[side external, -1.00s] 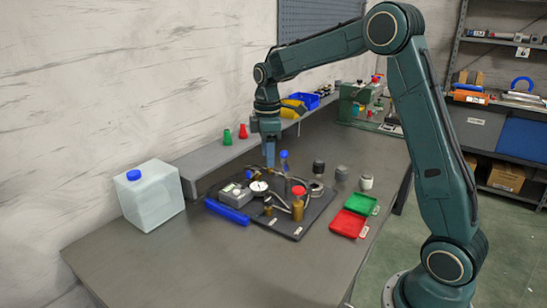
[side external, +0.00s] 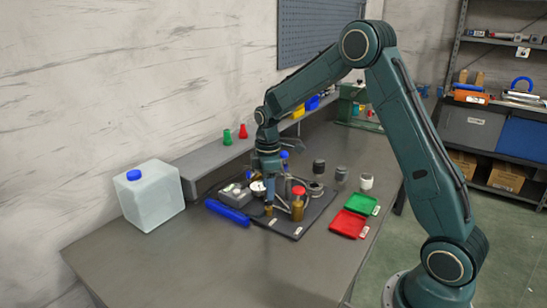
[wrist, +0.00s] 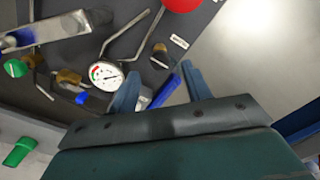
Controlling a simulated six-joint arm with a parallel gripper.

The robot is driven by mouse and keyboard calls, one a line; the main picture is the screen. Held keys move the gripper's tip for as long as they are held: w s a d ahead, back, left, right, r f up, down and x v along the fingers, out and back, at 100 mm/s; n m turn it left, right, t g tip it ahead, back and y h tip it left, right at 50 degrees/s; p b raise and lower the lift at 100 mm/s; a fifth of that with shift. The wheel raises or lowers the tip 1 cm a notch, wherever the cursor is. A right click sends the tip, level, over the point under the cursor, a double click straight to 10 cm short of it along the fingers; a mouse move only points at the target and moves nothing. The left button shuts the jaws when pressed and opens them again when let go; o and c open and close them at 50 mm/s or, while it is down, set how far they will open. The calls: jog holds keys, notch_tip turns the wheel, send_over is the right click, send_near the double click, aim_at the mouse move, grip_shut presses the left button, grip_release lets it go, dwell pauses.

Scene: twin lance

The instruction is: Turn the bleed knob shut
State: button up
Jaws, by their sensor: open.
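My gripper (side external: 269,192) is low over the black board, pointing down, with its fingers close to the small fittings. In the wrist view my gripper (wrist: 161,70) is open, its two fingers apart. A small brass and dark knob (wrist: 160,55) shows just beyond the fingertips, beside a white label too small to read; a brass piece (side external: 268,210) shows below my gripper in the side view. I cannot tell for sure that this is the bleed knob. A round dial gauge (wrist: 106,75) is left of the fingers. I see no contact clearly.
A white jug (side external: 153,197) stands left. The front table is clear.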

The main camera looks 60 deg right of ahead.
aim_at(269, 203)
jog(key=shift+f, duration=1.75)
jog(key=c, duration=1)
